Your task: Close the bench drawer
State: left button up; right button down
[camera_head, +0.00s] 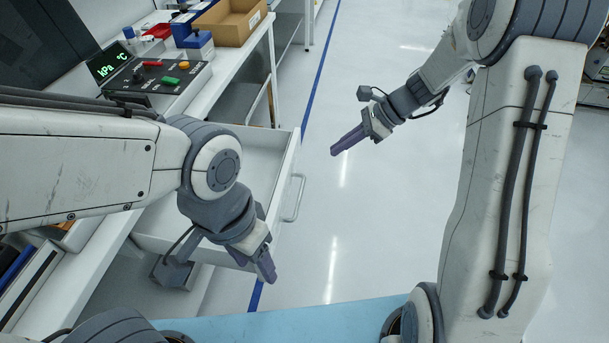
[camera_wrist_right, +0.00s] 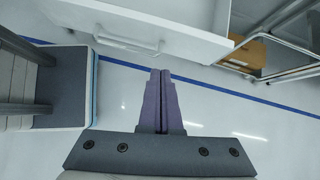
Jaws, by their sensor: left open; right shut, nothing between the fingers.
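The white bench drawer (camera_head: 262,152) stands pulled out from the bench, with its empty interior partly visible. Its bar handle (camera_head: 294,198) is on the front face; the handle also shows in the right wrist view (camera_wrist_right: 130,46). My left gripper (camera_head: 262,268) is open beside the drawer's near front corner, and its arm hides much of the drawer. My right gripper (camera_head: 350,141) is shut and empty, out over the floor, apart from the drawer front. In the right wrist view its fingers (camera_wrist_right: 160,85) lie together, pointing toward the drawer front below its edge.
The white bench (camera_head: 225,72) carries a control box (camera_head: 150,82) with coloured buttons and a cardboard box (camera_head: 232,22). A blue line (camera_head: 318,80) runs along the floor. The floor right of the drawer is clear.

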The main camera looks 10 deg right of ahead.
notch_tip(320, 180, down, 2)
jog(key=w+d+m, duration=0.2)
jog(key=d, duration=0.1)
jog(key=b, duration=0.1)
send_near(295, 166)
jog(key=s+f+x, duration=0.1)
jog(key=x, duration=0.4)
jog(key=shift+a+r+t, duration=0.3)
jog(key=shift+t, duration=0.1)
jog(key=shift+w, duration=0.1)
